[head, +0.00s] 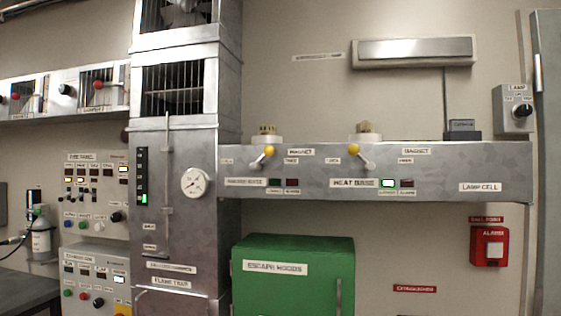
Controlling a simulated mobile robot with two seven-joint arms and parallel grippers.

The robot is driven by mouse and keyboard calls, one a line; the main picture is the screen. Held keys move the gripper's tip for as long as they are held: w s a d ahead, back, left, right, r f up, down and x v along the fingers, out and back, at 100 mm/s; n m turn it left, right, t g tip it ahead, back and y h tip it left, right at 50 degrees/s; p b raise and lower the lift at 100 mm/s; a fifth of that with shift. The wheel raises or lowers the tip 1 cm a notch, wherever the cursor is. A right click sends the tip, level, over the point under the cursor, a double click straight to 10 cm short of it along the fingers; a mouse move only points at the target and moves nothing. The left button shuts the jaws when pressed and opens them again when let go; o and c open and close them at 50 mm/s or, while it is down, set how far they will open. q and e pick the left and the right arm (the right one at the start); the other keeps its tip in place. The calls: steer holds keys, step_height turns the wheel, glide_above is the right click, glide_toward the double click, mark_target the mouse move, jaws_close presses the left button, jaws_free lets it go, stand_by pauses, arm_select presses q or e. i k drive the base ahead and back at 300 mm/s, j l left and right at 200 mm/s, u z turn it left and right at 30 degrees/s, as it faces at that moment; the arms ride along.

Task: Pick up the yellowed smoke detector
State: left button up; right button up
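Two small round detector-like units stand on top of the long grey metal housing (460,160). The left unit (267,131) has a tan, yellowish top on a pale base, above a label that is hard to read. The right unit (367,131) has a pale body with a tan top, above the label HEAT BASE. At this size I cannot tell for sure which one is the yellowed smoke detector. The housing's front edge may hide their lower parts. Neither of my grippers is in view.
Yellow-knobbed levers (269,151) (354,150) stick out in front of the units. A metal column (180,250) rises at left. A green ESCAPE HOODS cabinet (293,285) stands below. A red alarm box (490,245) hangs at right. A wall lamp (415,50) is above.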

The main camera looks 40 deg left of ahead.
mark_target(264, 129)
steer(key=u, duration=1.3)
steer(key=i+l, duration=0.25)
steer(key=l+u, duration=0.05)
